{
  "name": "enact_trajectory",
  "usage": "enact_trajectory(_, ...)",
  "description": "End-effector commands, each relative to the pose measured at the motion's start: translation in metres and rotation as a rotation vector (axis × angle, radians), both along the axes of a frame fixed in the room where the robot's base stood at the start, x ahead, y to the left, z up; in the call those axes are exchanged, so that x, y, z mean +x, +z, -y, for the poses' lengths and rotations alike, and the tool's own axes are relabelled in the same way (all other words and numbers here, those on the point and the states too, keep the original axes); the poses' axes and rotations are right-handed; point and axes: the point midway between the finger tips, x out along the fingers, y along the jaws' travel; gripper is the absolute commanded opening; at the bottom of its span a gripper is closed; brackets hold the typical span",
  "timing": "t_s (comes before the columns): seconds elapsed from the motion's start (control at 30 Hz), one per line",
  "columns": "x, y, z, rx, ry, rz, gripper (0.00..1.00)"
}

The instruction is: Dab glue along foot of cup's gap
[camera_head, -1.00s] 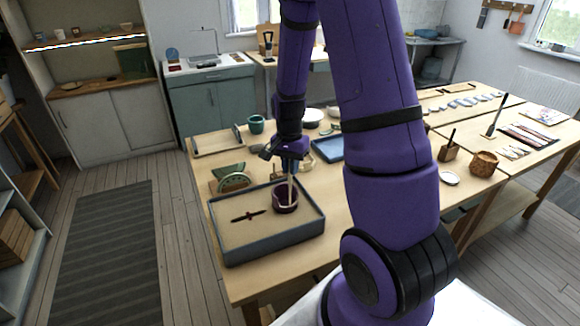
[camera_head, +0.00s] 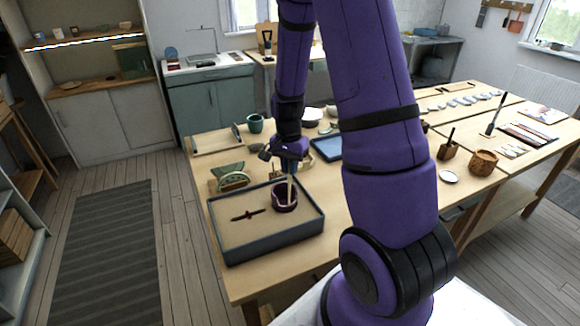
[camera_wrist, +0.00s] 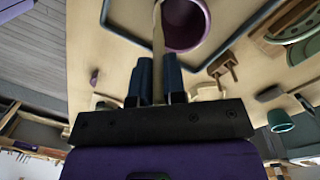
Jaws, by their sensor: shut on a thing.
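The dark purple cup (camera_head: 285,199) stands in the right part of a grey-rimmed tray with a sandy floor (camera_head: 240,228). In the wrist view the cup (camera_wrist: 186,24) is partly cut off by the top edge. My gripper (camera_head: 290,172) is above the cup, pointing down. In the wrist view my gripper (camera_wrist: 158,62) is shut on a thin pale stick (camera_wrist: 158,30), which reaches down to the cup. I cannot tell whether its tip touches the cup. The gap and any glue are too small to make out.
A dark, thin piece (camera_head: 248,215) lies on the sand left of the cup. A green rounded piece on a stand (camera_head: 233,178) is just behind the tray. A blue tray (camera_head: 328,149) and a teal cup (camera_head: 255,123) stand farther back.

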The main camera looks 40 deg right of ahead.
Motion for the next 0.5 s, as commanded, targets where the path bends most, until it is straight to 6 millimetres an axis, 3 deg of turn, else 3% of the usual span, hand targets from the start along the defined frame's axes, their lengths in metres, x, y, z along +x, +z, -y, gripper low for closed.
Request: enact_trajectory(0.5,0.0001,0.0027,0.0,0.0,0.0,0.0,0.0)
